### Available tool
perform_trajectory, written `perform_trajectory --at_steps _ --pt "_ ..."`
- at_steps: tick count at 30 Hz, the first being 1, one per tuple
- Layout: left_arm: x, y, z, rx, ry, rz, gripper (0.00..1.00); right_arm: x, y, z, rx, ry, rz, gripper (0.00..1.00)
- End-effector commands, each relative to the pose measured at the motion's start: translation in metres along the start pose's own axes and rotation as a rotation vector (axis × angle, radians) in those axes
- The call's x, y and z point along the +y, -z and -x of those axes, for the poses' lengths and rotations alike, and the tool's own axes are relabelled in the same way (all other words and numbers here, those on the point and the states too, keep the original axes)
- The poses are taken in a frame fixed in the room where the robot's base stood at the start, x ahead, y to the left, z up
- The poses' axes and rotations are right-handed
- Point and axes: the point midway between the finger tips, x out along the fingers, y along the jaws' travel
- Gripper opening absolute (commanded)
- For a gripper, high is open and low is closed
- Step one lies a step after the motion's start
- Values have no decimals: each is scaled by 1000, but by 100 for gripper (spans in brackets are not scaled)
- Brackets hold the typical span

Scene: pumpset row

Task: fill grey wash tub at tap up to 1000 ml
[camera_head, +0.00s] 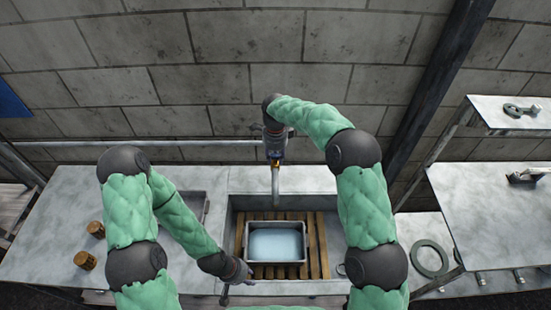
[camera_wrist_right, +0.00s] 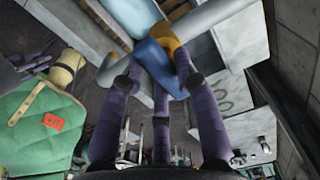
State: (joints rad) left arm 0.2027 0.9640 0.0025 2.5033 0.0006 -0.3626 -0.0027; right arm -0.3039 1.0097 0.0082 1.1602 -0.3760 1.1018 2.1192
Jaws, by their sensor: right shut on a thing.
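The grey wash tub (camera_head: 247,243) stands level on a slatted wooden rack in the sink, with pale blue water in it. No volume marking can be read. The tap (camera_head: 275,178) comes from the wall behind, its spout above the tub's back edge; I cannot make out a stream. My right gripper (camera_head: 274,150) is at the tap's top. In the right wrist view its purple fingers (camera_wrist_right: 158,68) are shut on the blue tap handle (camera_wrist_right: 160,62), beside the brass-yellow collar (camera_wrist_right: 163,35). My left gripper (camera_head: 228,290) hangs by the sink's front left edge, apart from the tub; its fingers are unclear.
The wooden rack (camera_head: 318,262) lies across the sink (camera_head: 335,238). Two brass-coloured cylinders (camera_head: 86,260) stand on the left counter (camera_head: 50,235). A grey ring (camera_head: 418,262) lies on the right. A raised metal shelf (camera_head: 490,205) stands at the far right. A dark post (camera_head: 425,90) rises behind.

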Motion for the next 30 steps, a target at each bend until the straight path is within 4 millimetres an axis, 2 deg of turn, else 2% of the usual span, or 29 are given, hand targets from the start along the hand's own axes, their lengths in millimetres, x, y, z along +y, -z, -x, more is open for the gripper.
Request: perform_trajectory --at_steps 4,5,7,8,15,18,19,30 --pt "0 0 1 0 0 0 31 3 0 -4 3 -11 0 10" --pt "0 0 1 0 0 0 31 3 0 -4 3 -11 0 34" --pt "0 0 1 0 0 0 31 3 0 -4 2 -10 1 54" --pt "0 0 1 0 0 0 31 3 0 -3 2 -9 1 59" --pt "0 0 1 0 0 0 31 1 0 -1 1 -4 1 59" --pt "0 0 1 0 0 0 31 1 0 -1 0 -2 1 86" --pt "0 0 1 0 0 0 31 1 0 0 0 -2 1 90" --pt "0 0 1 0 0 0 31 0 0 0 0 -1 1 90"
